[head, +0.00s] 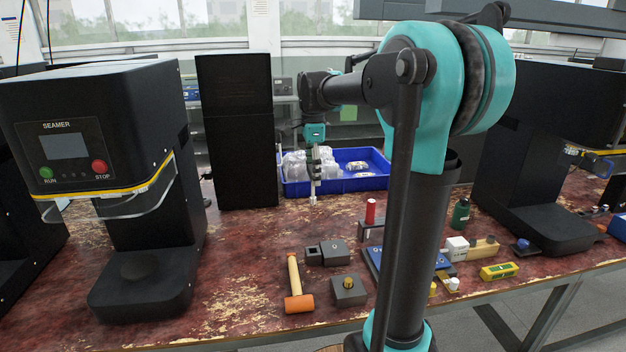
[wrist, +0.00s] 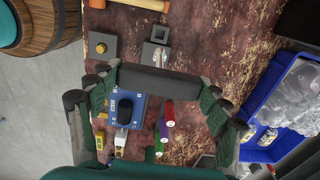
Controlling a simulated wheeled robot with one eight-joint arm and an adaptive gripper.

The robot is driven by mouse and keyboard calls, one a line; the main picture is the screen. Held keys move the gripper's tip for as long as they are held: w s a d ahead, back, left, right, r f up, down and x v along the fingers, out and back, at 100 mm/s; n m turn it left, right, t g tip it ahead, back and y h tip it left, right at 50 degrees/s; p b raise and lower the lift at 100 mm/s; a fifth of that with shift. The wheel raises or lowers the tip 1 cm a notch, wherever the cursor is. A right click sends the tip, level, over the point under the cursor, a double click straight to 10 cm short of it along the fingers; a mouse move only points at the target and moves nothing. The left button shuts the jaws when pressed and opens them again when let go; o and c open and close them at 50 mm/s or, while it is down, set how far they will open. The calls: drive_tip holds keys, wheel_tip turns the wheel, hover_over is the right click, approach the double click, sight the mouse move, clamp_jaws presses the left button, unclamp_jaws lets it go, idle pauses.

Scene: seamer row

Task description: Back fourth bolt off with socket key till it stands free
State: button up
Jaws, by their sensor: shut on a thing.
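My gripper (head: 314,172) hangs in front of the blue bin, pointing down over the table. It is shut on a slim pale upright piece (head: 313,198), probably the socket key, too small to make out. In the wrist view the fingers (wrist: 158,112) frame the picture, and the held piece cannot be made out. A blue plate (wrist: 139,104) carries a dark round piece (wrist: 125,106); small marks near its corners may be bolts. In the head view my arm hides much of the plate (head: 373,262). The fourth bolt cannot be singled out. The gripper is apart from the plate.
A hammer (head: 297,290), grey blocks (head: 348,291), a green bottle (head: 461,213) and a yellow level (head: 499,271) lie around. The blue bin (head: 340,184) stands behind; seamers flank the table.

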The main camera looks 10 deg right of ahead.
drive_tip(key=shift+r, duration=1.95)
